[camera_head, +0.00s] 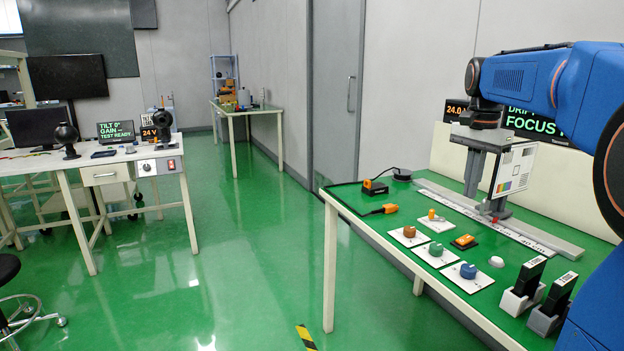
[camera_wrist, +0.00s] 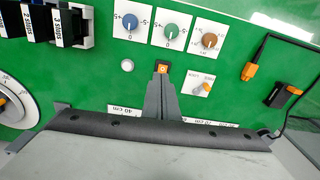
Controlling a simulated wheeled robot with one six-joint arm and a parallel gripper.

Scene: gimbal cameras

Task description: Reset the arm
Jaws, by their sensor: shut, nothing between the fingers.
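My blue arm comes in from the right in the head view, over the green table. My gripper (camera_head: 472,188) points down behind the bench items, with its grey fingers together and empty. In the wrist view my gripper (camera_wrist: 162,88) also shows shut, pointing toward a small orange and black switch (camera_wrist: 162,68). The fingers overlap the switch in that view, but I cannot tell the height between them. A white test chart (camera_head: 513,168) stands beside my gripper and hides part of that area.
An orange-tipped cable (camera_head: 382,209) lies at the left. Open floor (camera_head: 250,260) separates it from another bench (camera_head: 70,165).

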